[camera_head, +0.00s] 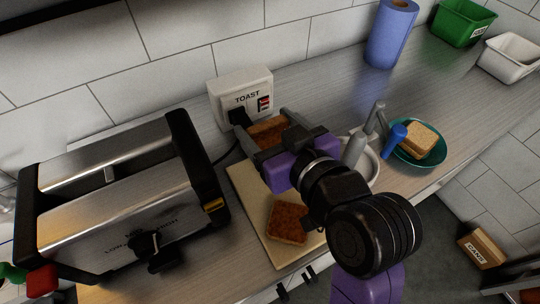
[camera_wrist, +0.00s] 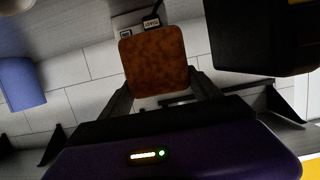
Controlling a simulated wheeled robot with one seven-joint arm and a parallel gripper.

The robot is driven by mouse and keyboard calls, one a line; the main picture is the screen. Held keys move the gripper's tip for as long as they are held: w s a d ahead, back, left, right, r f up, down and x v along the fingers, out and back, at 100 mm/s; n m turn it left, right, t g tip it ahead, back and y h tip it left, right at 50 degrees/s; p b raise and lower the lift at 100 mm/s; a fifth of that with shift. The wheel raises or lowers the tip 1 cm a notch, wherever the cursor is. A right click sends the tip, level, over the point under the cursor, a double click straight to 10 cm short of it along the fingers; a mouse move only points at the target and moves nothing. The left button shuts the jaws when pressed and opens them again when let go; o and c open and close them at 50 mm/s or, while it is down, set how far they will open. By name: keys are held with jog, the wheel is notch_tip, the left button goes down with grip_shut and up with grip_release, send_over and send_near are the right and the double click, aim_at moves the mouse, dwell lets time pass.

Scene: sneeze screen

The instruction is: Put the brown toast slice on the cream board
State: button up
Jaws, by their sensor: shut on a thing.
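A brown toast slice (camera_wrist: 154,60) is between the fingers of my gripper (camera_wrist: 160,90) in the wrist view. The slice (camera_head: 268,131) also shows in the head view, partly hidden behind my gripper (camera_head: 264,135). My gripper is shut on it near the back of the cream board (camera_head: 251,208). A second brown toast slice (camera_head: 287,222) lies on the front part of the board. My arm covers the right side of the board. I cannot tell the exact height of the held slice above the board.
A large steel and black toaster (camera_head: 130,215) stands left of the board. A white socket box marked TOAST (camera_head: 243,93) is behind. At right are a blue-handled tool (camera_head: 394,139) and a teal bowl (camera_head: 434,160) with pale bread (camera_head: 420,137). A blue roll (camera_head: 391,35) stands farther back.

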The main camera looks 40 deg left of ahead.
notch_tip(320, 180, down, 9)
jog(key=shift+r, duration=0.1)
dwell(0.4)
jog(key=shift+f, duration=0.25)
jog(key=o, duration=1.3)
jog(key=shift+o, duration=0.2)
jog(key=shift+r, duration=0.15)
jog(key=shift+d+r, duration=0.1)
jog(key=b+v, duration=0.1)
jog(key=v, duration=1)
jog(key=shift+s+d+r+b, duration=0.1)
jog(key=shift+s+d+b, duration=0.05)
jog(key=shift+d+b, duration=0.15)
